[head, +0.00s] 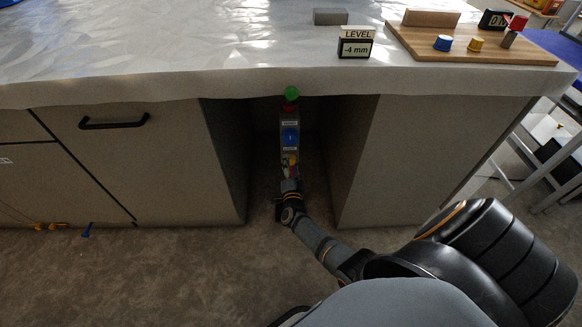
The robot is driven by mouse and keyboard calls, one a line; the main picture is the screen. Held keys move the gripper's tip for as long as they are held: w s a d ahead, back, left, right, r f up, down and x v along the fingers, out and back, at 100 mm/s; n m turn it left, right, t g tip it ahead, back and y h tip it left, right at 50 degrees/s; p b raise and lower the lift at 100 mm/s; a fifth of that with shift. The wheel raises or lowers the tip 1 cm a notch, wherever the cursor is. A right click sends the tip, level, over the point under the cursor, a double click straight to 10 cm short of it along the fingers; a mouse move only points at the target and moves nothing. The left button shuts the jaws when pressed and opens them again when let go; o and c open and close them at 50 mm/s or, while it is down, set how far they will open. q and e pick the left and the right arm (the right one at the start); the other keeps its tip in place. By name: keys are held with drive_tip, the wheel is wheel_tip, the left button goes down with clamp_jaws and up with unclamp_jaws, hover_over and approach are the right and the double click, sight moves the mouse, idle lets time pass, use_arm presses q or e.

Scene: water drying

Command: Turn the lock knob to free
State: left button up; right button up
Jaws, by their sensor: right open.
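A narrow grey control box (290,128) stands in the open bay under the counter. It has a green top (291,94), a round blue knob (290,137) between small labels, and red and yellow parts lower down. I cannot tell which part is the lock knob, nor read its position. My right gripper (290,181) is at the lower end of the box, just below the yellow part. It is open and I see nothing held in it. Its fingers are small and dark here, and they partly hide the bottom of the box. My left gripper is not in view.
Cabinet walls close in the bay on the left (225,150) and right (358,150). On the counter (200,60) stand a level display (356,43) reading -4 mm, a grey block (330,17) and a wooden board (525,57) with coloured knobs.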

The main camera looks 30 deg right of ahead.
drive_tip(key=v, duration=1.1)
drive_tip(key=shift+s+a, duration=0.15)
drive_tip(key=shift+s, duration=0.2)
